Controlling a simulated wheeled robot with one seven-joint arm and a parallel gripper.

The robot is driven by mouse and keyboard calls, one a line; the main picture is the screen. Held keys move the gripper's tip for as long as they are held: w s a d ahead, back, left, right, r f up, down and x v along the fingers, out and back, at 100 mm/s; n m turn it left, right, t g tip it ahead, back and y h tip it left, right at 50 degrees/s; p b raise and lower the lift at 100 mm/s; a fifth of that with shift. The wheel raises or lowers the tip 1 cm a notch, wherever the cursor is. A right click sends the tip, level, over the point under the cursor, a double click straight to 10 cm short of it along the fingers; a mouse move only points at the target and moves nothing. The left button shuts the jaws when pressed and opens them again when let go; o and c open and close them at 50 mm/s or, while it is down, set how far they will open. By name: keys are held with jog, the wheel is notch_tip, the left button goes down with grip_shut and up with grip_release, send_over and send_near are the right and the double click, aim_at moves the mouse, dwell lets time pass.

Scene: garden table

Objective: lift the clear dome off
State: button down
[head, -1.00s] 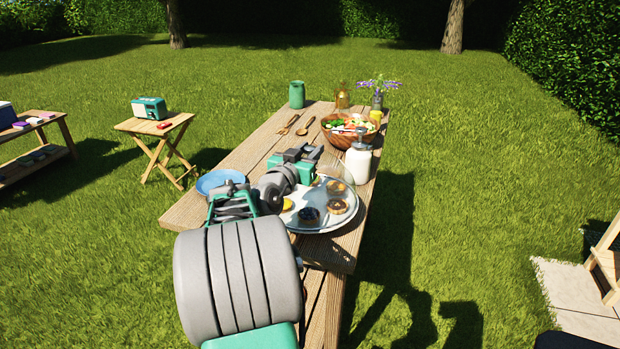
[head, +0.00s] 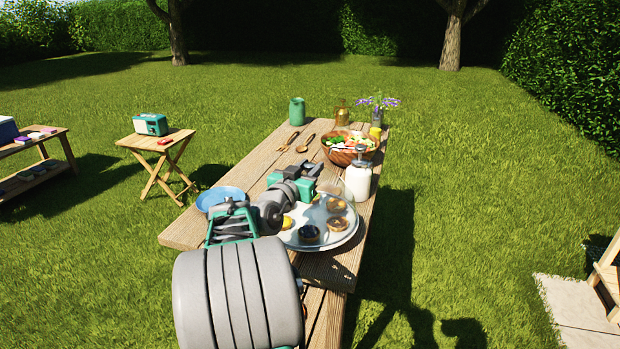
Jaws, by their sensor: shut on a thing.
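The clear dome (head: 346,200) is a faint see-through cover over a pale round platter (head: 318,246) near the table's front end. Several small tarts or pastries show through it; a dark tart (head: 309,234) is at the front. My gripper (head: 314,172) is at the dome's top, shut on the dome. Its fingertips and the dome's handle are mostly hidden by my own gripper body. The dome appears slightly above the platter, but its lower edge is too faint to judge the gap.
A white pump bottle (head: 359,178) stands close right of the dome. A salad bowl (head: 350,153) is behind it, and a blue plate (head: 221,197) lies to the left. Bare wooden table (head: 255,165) shows at the left behind the plate.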

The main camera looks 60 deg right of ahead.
jog(key=shift+r, duration=0.6)
jog(key=s+a+r, duration=0.8)
jog(key=a+r, duration=0.3)
jog(key=shift+s+r, duration=0.35)
jog(key=shift+r, duration=0.05)
